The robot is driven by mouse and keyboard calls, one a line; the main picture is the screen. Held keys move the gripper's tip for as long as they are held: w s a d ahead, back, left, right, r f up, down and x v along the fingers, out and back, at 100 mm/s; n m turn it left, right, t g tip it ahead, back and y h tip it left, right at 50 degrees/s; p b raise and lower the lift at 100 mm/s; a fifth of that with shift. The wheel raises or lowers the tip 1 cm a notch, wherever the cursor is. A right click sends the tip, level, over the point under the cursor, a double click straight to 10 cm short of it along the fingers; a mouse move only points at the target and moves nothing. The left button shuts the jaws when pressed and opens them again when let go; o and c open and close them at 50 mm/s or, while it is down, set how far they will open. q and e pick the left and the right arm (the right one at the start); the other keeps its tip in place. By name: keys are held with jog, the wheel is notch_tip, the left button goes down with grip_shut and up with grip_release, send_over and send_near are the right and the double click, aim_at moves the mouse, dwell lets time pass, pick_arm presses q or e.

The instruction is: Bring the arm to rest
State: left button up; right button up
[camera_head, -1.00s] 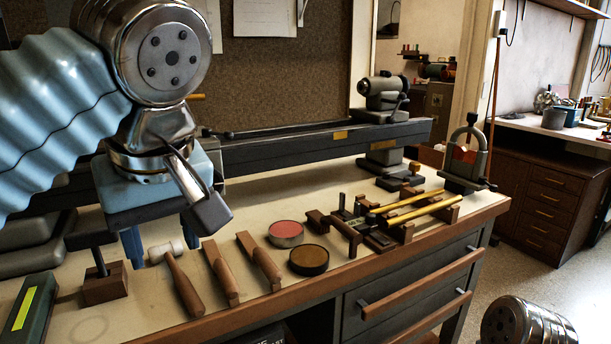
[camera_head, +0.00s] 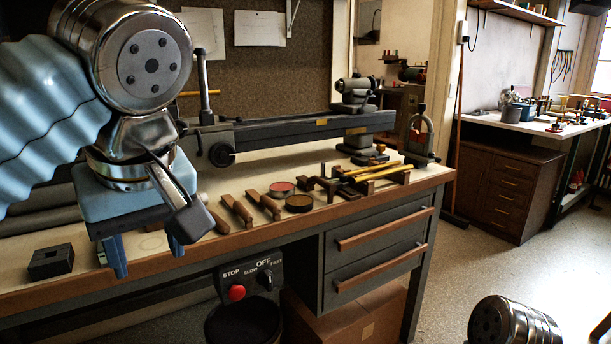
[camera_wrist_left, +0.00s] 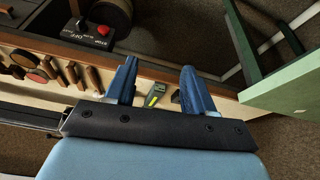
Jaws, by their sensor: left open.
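My left gripper (camera_head: 147,260) hangs from the shiny wrist joint at the left of the head view, its blue fingers pointing down. It is open and empty, in front of the bench's front edge in the picture. In the left wrist view my left gripper (camera_wrist_left: 160,68) shows two blue fingers apart with nothing held between them. The workbench (camera_head: 290,225) lies beyond the fingers. I cannot tell the exact gap to it. My right gripper is not in view.
A lathe-like bar (camera_head: 270,138) runs along the bench. Two round tins, one red-topped (camera_head: 282,188), and wooden-handled tools lie near the front. A dark block (camera_head: 51,261) sits at left. A red stop button (camera_head: 237,292) is below the edge. Open floor (camera_head: 480,255) lies right.

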pick_arm(q)
jog(key=w+d+f+m+g+h, duration=0.1)
jog(key=w+d+f+m, duration=0.15)
jog(key=w+f, duration=0.4)
jog(key=w+d+f+m+h, duration=0.15)
jog(key=w+d+f, duration=0.25)
jog(key=f, duration=0.5)
jog(key=w+d+f+m+g+h, duration=0.1)
jog(key=w+d+f, duration=0.1)
jog(key=f, duration=0.8)
jog(key=w+d+f+m+g+h, duration=0.1)
jog(key=w+d+f+m, duration=0.1)
jog(key=f, duration=0.7)
notch_tip(320, 180, down, 14)
jog(key=s+h, duration=0.2)
jog(key=s, duration=0.1)
jog(key=s+a+f, duration=0.4)
jog(key=s+f, duration=0.9)
jog(key=f, duration=0.5)
jog(key=shift+s+a+n, duration=0.15)
jog(key=shift+s+n, duration=0.15)
jog(key=shift+s, duration=0.05)
